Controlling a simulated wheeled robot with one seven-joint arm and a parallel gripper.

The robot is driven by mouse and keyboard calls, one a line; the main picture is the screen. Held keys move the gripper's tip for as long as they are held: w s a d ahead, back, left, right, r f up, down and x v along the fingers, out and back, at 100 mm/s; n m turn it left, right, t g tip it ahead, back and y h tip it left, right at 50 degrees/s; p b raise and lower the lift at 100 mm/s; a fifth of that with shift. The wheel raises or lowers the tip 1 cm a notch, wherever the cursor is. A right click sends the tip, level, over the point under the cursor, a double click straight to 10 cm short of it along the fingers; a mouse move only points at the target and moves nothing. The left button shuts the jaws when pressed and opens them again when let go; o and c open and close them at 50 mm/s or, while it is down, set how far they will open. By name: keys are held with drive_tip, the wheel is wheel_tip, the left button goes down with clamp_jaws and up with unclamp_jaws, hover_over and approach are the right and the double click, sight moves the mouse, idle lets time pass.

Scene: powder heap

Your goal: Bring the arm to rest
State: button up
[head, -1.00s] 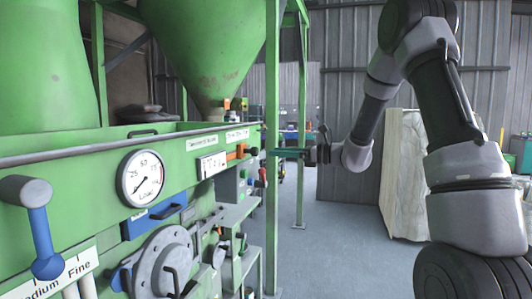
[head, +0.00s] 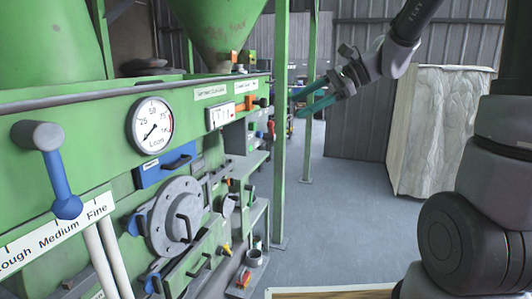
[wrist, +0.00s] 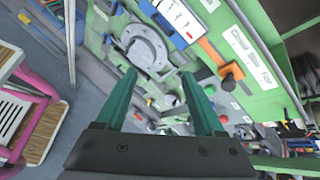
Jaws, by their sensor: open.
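My gripper (head: 307,99) is raised in open air right of the green machine, beside its green upright post, in the head view. Its two teal fingers are apart with nothing between them. In the wrist view my gripper (wrist: 158,98) also shows both fingers spread, with the machine's front beyond them. My arm rises at the right of the head view and reaches left from above. Its upper part is cut off by the frame's top edge.
The green machine (head: 90,135) fills the left, with a gauge (head: 150,125), a blue-handled lever (head: 52,172) and a round hatch (head: 176,215). A pale wrapped block (head: 437,128) stands behind my arm. Grey floor (head: 335,215) between is clear. A pink-framed stool (wrist: 35,112) shows in the wrist view.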

drive_tip(key=s+d+r+n+t+h, duration=0.2)
drive_tip(key=s+d+n+t+h, duration=0.3)
drive_tip(key=s+d+n+h, duration=0.4)
drive_tip(key=s+d, duration=0.4)
drive_tip(key=d, duration=0.1)
drive_tip(key=shift+s+d+h, duration=0.25)
drive_tip(key=shift+s+h, duration=0.15)
